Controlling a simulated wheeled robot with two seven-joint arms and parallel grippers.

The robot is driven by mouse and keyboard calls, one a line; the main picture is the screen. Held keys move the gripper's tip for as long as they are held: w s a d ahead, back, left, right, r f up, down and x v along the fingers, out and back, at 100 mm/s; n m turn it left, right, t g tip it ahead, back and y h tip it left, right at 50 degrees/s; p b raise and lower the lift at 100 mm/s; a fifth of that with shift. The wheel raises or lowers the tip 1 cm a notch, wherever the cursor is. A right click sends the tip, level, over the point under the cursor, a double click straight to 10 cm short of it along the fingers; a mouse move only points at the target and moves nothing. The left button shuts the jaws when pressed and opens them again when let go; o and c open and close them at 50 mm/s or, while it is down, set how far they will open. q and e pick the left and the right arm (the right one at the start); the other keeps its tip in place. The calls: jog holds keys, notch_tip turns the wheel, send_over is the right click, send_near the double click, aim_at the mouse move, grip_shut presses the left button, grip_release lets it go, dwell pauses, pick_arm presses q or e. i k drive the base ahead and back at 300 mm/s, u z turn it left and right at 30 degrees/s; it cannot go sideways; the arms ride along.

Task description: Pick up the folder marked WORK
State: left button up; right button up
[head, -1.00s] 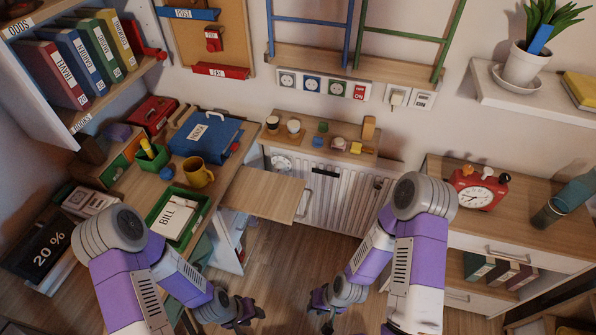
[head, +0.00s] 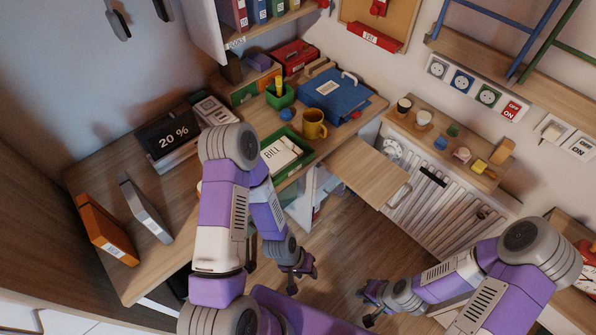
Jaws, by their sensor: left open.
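Two folders stand upright on the desk at the left: an orange folder (head: 104,230) and a grey folder (head: 146,210). Each has a white label on its spine, too small to read, so I cannot tell which says WORK. A blue case-like folder (head: 335,95) with a handle lies at the back of the desk; its label is also unreadable. My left gripper (head: 301,272) is open and empty, low over the floor in front of the desk, well right of the upright folders. My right gripper (head: 368,304) looks open and empty, also low over the floor.
A "20 %" display (head: 172,135), a yellow mug (head: 314,124) and a green tray (head: 303,160) with a BILL paper stand on the desk. A wooden flap (head: 366,172) juts out at its right. The desk around the upright folders is mostly clear.

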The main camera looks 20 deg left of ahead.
aim_at(104, 231)
jog(key=u, duration=0.9)
jog(key=k, duration=0.6)
jog(key=u, duration=1.3)
jog(key=i, duration=0.5)
